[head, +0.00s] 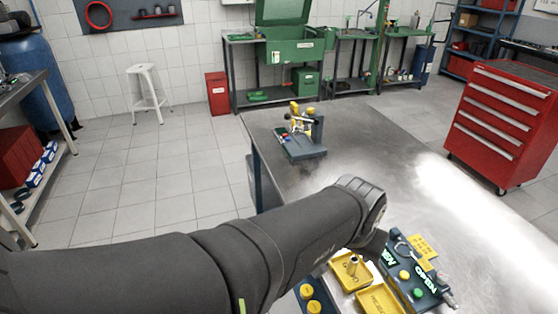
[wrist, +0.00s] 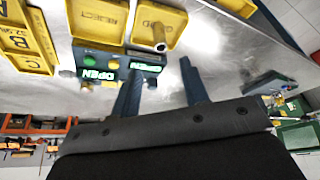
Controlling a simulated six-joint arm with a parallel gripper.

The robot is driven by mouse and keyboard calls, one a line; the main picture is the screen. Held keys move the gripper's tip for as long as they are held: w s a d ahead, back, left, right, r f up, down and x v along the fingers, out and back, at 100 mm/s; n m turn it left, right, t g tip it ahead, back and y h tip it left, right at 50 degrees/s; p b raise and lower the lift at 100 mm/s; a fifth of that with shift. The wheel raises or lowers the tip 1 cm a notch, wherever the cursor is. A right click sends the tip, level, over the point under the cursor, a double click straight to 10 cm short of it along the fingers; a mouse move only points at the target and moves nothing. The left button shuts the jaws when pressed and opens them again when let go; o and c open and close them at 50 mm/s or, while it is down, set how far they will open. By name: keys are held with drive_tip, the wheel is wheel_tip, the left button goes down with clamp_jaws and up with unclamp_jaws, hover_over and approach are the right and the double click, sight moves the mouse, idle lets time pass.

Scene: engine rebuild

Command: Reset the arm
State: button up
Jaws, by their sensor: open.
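My arm (head: 290,235) reaches across the lower part of the head view, over the metal table, with its wrist bent down. The arm hides my gripper there. In the wrist view, my gripper (wrist: 160,88) shows two dark fingers spread apart with nothing between them. The fingers point toward a dark control box (wrist: 105,68) with green lit "OPEN" lettering. The same box (head: 418,268) shows at the lower right in the head view, just right of my wrist.
A yellow GOOD tray (wrist: 178,22) holds a metal cylindrical part (wrist: 160,45). A yellow REJECT tray (wrist: 98,20) lies beside it. A lettered yellow rack (wrist: 28,40) is at left. A fixture with yellow parts (head: 303,135) stands at the far table end. The table's right side is clear.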

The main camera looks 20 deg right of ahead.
sight(355, 259)
idle(0.5)
drive_tip(key=shift+x, duration=6.1)
drive_tip(key=shift+s, duration=0.1)
drive_tip(key=v, duration=1.2)
drive_tip(key=x, duration=1.2)
wheel_tip(355, 259, up, 4)
drive_tip(key=shift+r, duration=0.1)
drive_tip(key=s+r, duration=0.7)
drive_tip(key=s, duration=0.4)
drive_tip(key=d+r, duration=0.1)
drive_tip(key=d, duration=0.9)
drive_tip(key=shift+s+d+r, duration=0.2)
drive_tip(key=shift+s+d, duration=0.05)
drive_tip(key=shift+d, duration=0.05)
